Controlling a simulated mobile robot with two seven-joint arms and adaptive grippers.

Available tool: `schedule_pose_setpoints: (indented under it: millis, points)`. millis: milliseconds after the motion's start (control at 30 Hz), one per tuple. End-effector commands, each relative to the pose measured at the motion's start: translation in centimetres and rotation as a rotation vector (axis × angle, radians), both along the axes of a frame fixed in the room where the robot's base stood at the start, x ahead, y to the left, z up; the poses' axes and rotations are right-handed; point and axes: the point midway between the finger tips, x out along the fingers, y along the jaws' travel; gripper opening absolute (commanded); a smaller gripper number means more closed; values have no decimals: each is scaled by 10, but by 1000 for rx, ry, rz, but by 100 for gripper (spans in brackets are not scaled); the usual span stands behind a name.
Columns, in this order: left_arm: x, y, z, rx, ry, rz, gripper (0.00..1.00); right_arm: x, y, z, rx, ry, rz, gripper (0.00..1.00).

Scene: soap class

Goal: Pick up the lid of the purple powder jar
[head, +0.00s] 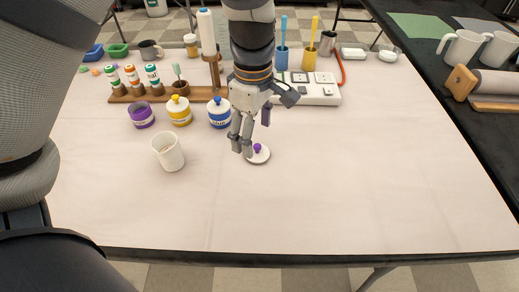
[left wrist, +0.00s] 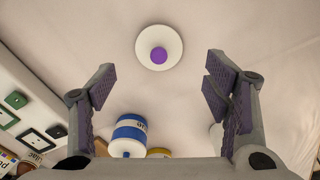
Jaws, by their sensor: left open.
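The lid, a white disc with a purple knob (head: 258,149), lies flat on the table apart from its jar. It also shows in the left wrist view (left wrist: 160,50), ahead of the fingertips and roughly centred between them. The purple powder jar (head: 141,116) stands at the left with its top uncovered. My left gripper (head: 254,138) is open and empty, just behind and above the lid, fingers pointing down. In the left wrist view its two fingers (left wrist: 160,80) are wide apart. My right gripper is not in view.
A yellow-lidded jar (head: 180,113) and a blue-lidded jar (head: 218,114) stand left of the gripper, with a white cup (head: 168,152) in front. A wooden rack (head: 150,94) and a power strip (head: 318,95) lie behind. The table's front and right (head: 380,190) are clear.

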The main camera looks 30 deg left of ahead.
Motion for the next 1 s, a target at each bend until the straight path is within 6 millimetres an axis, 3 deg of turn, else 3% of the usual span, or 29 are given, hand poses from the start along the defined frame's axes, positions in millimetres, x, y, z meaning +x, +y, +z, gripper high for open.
schedule_pose_setpoints:
  millis: [200, 467, 633, 1000]
  points:
    - [0, -3, -42, -1, 5, 0, 70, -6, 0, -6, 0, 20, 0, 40]
    - [1, -3, -46, 0, -2, 0, 70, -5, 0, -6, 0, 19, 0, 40]
    - [1, -3, -45, 0, -2, 0, 34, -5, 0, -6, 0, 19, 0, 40]
    - [0, -3, -44, 0, -2, 0, 34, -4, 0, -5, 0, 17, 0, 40]
